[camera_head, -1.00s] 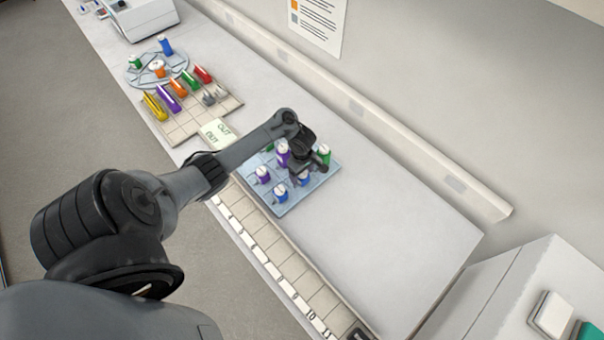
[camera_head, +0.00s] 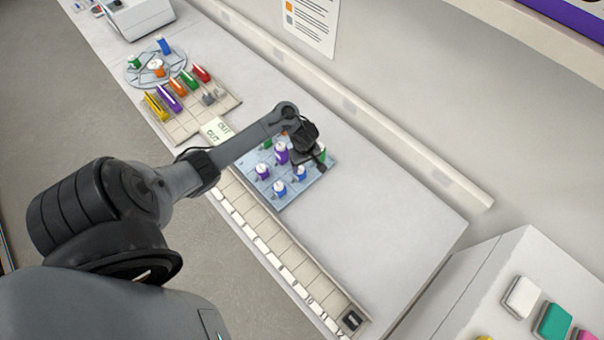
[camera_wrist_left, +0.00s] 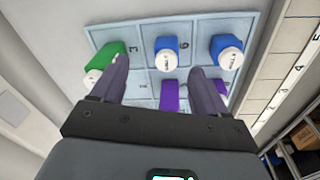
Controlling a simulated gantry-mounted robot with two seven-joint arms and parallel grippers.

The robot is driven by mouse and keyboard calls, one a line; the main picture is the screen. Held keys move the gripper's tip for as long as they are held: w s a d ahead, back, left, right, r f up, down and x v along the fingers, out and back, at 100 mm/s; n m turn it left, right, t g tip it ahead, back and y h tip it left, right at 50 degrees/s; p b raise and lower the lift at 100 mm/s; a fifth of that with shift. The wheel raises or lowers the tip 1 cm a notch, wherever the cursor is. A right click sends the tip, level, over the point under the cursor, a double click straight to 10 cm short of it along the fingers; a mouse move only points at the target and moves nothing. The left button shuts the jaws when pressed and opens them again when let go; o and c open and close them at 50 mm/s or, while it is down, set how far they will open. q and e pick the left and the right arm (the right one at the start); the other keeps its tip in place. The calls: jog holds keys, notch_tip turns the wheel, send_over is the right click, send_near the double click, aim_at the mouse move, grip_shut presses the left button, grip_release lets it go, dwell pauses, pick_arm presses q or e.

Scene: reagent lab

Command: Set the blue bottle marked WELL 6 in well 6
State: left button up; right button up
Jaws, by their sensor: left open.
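My left gripper (camera_head: 310,158) is over the wall-side part of the blue well tray (camera_head: 291,203), fingers pointing down. In the left wrist view its fingers (camera_wrist_left: 158,66) are apart and empty, either side of a blue bottle (camera_wrist_left: 166,47). That bottle, with a white lettered cap, stands in the tray cell beside the printed 6; the cap's number is too small to read surely. It also shows in the head view (camera_head: 300,173). A second blue bottle (camera_wrist_left: 223,48) stands in the cell to its right. My right gripper is not in view.
A green bottle (camera_wrist_left: 112,54) is in the cell beside the printed 3. Purple bottles (camera_head: 262,172) stand in neighbouring cells. A long numbered rack (camera_head: 265,227) runs along the bench front. A round rack (camera_head: 140,74) stands farther left. The bench right of the tray is clear.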

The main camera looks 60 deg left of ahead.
pick_arm(q)
jog(key=s+d+r+m+t, duration=0.1)
jog(key=s+d+m, duration=0.1)
jog(key=d+m, duration=0.5)
jog(key=s+d+r+m+t, duration=0.15)
jog(key=d+m, duration=0.25)
jog(key=d, duration=0.4)
jog(key=s+d+r+m+h, duration=0.1)
jog(key=s+d+r+m, duration=0.7)
jog(key=s+r, duration=0.3)
jog(key=shift+d+r, duration=0.35)
jog(key=shift+r, duration=0.4)
jog(key=shift+s, duration=0.1)
